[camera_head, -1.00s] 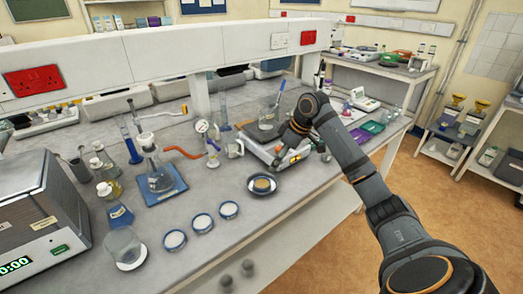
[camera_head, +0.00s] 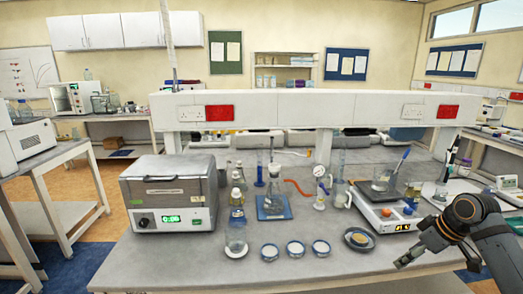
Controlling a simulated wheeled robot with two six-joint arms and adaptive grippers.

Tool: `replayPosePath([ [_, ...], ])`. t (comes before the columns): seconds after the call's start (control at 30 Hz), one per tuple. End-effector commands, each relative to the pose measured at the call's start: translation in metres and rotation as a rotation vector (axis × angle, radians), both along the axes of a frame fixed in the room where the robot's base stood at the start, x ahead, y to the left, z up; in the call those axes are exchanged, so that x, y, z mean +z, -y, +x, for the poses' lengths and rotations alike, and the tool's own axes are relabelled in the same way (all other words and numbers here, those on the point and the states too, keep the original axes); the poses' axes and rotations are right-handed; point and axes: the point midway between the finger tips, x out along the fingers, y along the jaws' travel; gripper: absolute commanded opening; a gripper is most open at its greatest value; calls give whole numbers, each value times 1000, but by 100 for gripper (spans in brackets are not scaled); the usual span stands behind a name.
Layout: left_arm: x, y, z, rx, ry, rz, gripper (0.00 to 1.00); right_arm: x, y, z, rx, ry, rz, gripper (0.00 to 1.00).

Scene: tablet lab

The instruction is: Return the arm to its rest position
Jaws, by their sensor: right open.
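My right arm comes in from the lower right. Its gripper (camera_head: 405,261) is open and empty, in front of the white hotplate-like device (camera_head: 385,217) and near the bench's front right edge. A glass beaker (camera_head: 381,185) with a blue-handled tool leaning in it stands on the device's dark top plate. The gripper appears apart from both. My left gripper is out of view.
A dark dish with tan contents (camera_head: 359,239) lies left of the gripper. Several white-topped dishes (camera_head: 295,248), bottles and a flask (camera_head: 276,192) stand further left. A grey heater box (camera_head: 172,192) fills the bench's left end. The front strip of the bench (camera_head: 240,275) is clear.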

Motion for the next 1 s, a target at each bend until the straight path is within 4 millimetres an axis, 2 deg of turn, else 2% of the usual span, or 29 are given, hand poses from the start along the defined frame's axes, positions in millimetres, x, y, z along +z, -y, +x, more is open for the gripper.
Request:
replayPosePath([
  [0.13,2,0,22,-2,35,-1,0,-31,3,8,-62,-8,19,69],
  [0.27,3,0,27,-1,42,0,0,-65,7,14,-126,-14,32,69],
  [0.37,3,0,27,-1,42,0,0,-98,11,17,-186,-22,40,69],
  [0.47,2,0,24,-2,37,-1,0,-138,15,17,-253,-33,42,69],
  [0.57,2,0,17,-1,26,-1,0,-189,19,10,-327,-50,38,69],
  [0.63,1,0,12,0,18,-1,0,-231,21,0,-384,-66,27,69],
  [0.77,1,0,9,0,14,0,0,-331,21,-43,-493,-106,-16,69],
  [0.8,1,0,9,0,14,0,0,-363,19,-62,-521,-119,-34,69],
  [0.87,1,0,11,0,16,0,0,-407,14,-93,-555,-137,-64,69],
  [0.9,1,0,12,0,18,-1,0,-434,10,-117,-571,-149,-84,69],
  [0.97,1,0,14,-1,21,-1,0,-472,1,-155,-586,-169,-113,69],
  [1.0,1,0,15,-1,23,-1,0,-495,-7,-182,-592,-180,-130,69],
])
